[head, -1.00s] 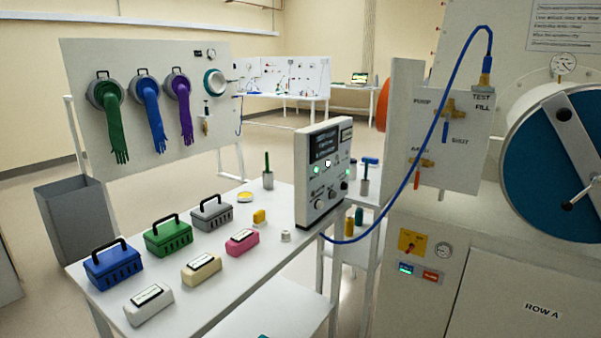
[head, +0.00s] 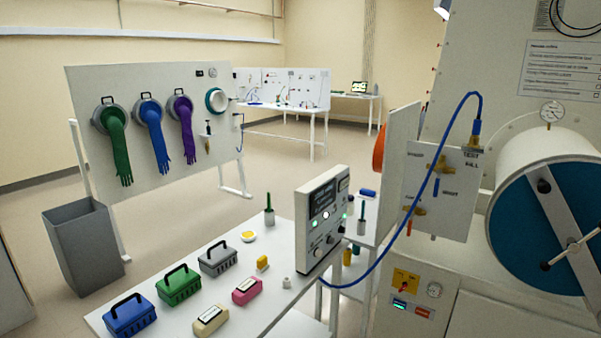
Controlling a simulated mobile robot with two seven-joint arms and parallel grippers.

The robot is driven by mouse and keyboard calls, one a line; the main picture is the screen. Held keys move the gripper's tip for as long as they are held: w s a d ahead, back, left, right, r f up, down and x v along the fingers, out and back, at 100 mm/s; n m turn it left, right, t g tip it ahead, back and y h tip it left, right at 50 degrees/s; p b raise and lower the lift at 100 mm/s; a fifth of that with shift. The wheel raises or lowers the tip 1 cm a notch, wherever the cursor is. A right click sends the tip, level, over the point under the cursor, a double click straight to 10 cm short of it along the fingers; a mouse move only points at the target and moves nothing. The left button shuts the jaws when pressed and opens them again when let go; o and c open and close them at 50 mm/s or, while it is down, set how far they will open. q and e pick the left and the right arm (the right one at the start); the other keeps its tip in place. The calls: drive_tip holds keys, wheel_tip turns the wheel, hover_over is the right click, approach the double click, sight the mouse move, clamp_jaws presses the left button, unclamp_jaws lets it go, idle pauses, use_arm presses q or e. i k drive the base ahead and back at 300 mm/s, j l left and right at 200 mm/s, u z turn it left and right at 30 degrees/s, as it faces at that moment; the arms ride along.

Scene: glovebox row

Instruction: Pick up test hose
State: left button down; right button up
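A blue test hose (head: 413,213) shows in the head view. Its upper end meets a brass fitting (head: 474,140) above the TEST label on the valve panel (head: 446,205). From there it arches over, hangs down to the left and runs behind the grey test box (head: 321,218) on the white table. Where its lower end joins is hidden behind the box and table. Neither of my grippers is in view.
The white table (head: 205,264) holds blue, green and grey toolboxes and several small blocks. A large white drum with a blue door (head: 545,225) stands at the right. A grey bin (head: 83,245) stands at the left, with open floor beyond the table.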

sight(476, 130)
drive_tip(key=i+l+z, duration=0.4)
drive_tip(key=i, duration=0.4)
drive_tip(key=i+l+z, duration=0.25)
drive_tip(key=i+l, duration=0.05)
drive_tip(key=i, duration=0.1)
